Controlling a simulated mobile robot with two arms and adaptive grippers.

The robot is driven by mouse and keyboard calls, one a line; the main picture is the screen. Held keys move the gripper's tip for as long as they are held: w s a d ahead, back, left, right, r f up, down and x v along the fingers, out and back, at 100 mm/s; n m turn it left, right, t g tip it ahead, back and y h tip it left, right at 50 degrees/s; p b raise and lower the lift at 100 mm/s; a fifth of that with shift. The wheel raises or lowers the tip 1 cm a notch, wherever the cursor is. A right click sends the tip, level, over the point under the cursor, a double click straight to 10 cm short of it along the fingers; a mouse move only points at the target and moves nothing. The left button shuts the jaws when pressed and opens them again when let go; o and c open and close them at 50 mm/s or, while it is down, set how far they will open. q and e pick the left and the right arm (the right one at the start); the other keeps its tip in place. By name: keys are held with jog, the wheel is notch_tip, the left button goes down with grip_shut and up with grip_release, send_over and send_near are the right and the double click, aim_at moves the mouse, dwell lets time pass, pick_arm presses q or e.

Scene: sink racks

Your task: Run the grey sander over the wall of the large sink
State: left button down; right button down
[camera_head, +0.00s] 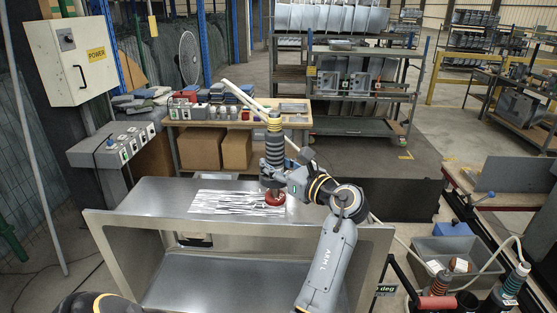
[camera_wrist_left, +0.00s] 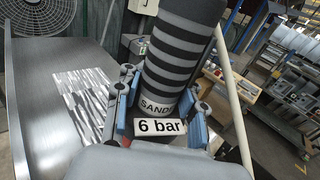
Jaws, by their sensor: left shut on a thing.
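The large sink (camera_head: 150,204) is a grey metal box lying with one broad wall facing up, and its open side faces me. A patch of bright streaks (camera_head: 222,203) covers part of that wall. The grey sander (camera_head: 274,148) stands upright over the right end of the patch, its red disc low against the wall; exact contact is hard to tell. My left gripper (camera_head: 272,181) is shut around the sander's lower body. In the left wrist view its blue-padded fingers (camera_wrist_left: 165,108) flank the grey and black striped sander (camera_wrist_left: 178,55). My right gripper is not in view.
A pale hose (camera_head: 240,92) runs up from the sander. Behind the sink is a wooden workbench (camera_head: 250,119) with blocks and pads. A switch box (camera_head: 118,145) stands at left. At right, a grey bin (camera_head: 462,250) and another striped tool (camera_head: 515,281) sit close by.

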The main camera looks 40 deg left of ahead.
aim_at(277, 142)
pick_arm(q)
jog(key=shift+s+a, duration=4.1)
jog(key=shift+s, duration=1.45)
jog(key=shift+w+d, duration=1.65)
jog(key=shift+d, duration=0.3)
jog(key=shift+w+d, duration=1.65)
jog(key=shift+d, duration=0.35)
jog(key=shift+w+d, duration=1.65)
jog(key=shift+d, duration=0.3)
jog(key=shift+r, duration=3.45)
